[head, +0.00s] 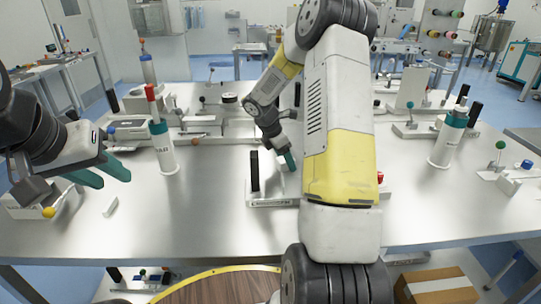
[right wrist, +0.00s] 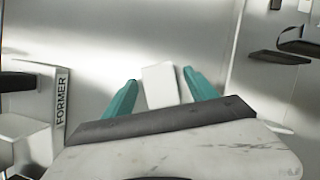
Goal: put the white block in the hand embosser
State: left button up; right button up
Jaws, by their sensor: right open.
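A white block (right wrist: 160,85) shows in the right wrist view between the two teal fingertips of my right gripper (right wrist: 160,90). The fingers stand apart with a gap on each side of the block. In the head view my right gripper (head: 287,160) points down over the table, beside a low device, and my arm hides part of it. My left gripper (head: 100,174) is open and empty above the left of the table. A small white piece (head: 110,207) lies under it. I cannot tell which device is the hand embosser; no such label is readable.
A low device (head: 272,203) with a black upright stands by my right gripper; a "FORMER" label (right wrist: 61,105) shows in the right wrist view. A white bottle (head: 163,150), a yellow-knobbed device (head: 30,207) and a teal-topped bottle (head: 447,140) stand around. The front table strip is clear.

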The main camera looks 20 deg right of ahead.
grip_shut()
dwell(0.3)
